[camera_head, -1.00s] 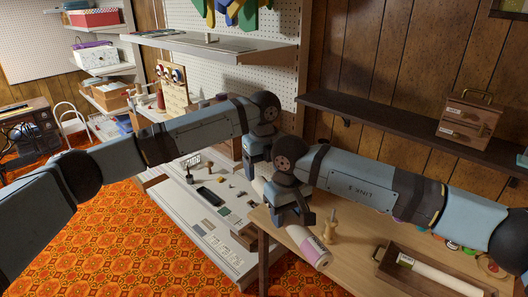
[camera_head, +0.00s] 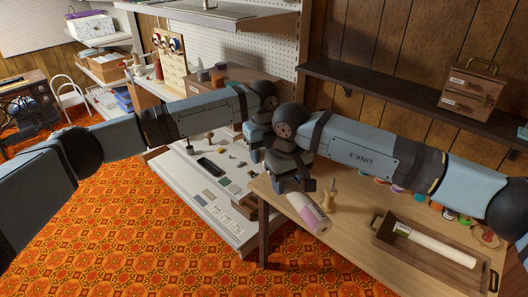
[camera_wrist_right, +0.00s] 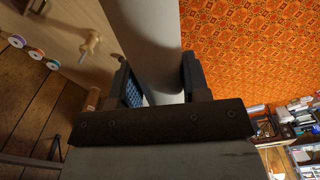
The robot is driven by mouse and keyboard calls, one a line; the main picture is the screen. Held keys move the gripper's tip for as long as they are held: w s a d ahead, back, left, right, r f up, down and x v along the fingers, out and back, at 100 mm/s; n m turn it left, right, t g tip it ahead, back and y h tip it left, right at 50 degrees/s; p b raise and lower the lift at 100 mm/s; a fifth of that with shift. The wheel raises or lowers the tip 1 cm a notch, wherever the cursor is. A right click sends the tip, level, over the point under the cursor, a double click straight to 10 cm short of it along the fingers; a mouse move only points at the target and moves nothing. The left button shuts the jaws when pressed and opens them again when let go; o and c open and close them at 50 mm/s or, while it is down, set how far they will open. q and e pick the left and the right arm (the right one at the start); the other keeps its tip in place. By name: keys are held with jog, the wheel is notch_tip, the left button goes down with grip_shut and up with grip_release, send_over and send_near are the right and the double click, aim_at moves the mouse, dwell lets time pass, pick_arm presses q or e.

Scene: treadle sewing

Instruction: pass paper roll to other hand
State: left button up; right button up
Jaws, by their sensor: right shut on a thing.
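The paper roll (camera_head: 309,214) is a pale cylinder with a pinkish label near its end. In the head view its near end sticks out below my right gripper (camera_head: 292,183), over the left edge of the table. In the right wrist view the grey-looking roll (camera_wrist_right: 150,35) lies between the two fingers of my right gripper (camera_wrist_right: 160,85), which is shut on it. My left gripper (camera_head: 254,158) is just left of and above the right one, close beside it. Its fingers are small and dark, and I cannot tell whether they are open. The roll's far part is hidden behind my right gripper.
A wooden tray (camera_head: 382,238) holding a white roll (camera_head: 440,247) lies on the wooden table (camera_head: 350,262). A wooden peg (camera_head: 328,196) stands close to the held roll. A grey bench (camera_head: 180,178) with small items is behind. Patterned carpet (camera_head: 150,255) is clear at left.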

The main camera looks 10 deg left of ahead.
jog(key=o, duration=1)
jog(key=shift+s+a, duration=0.1)
jog(key=shift+a, duration=0.05)
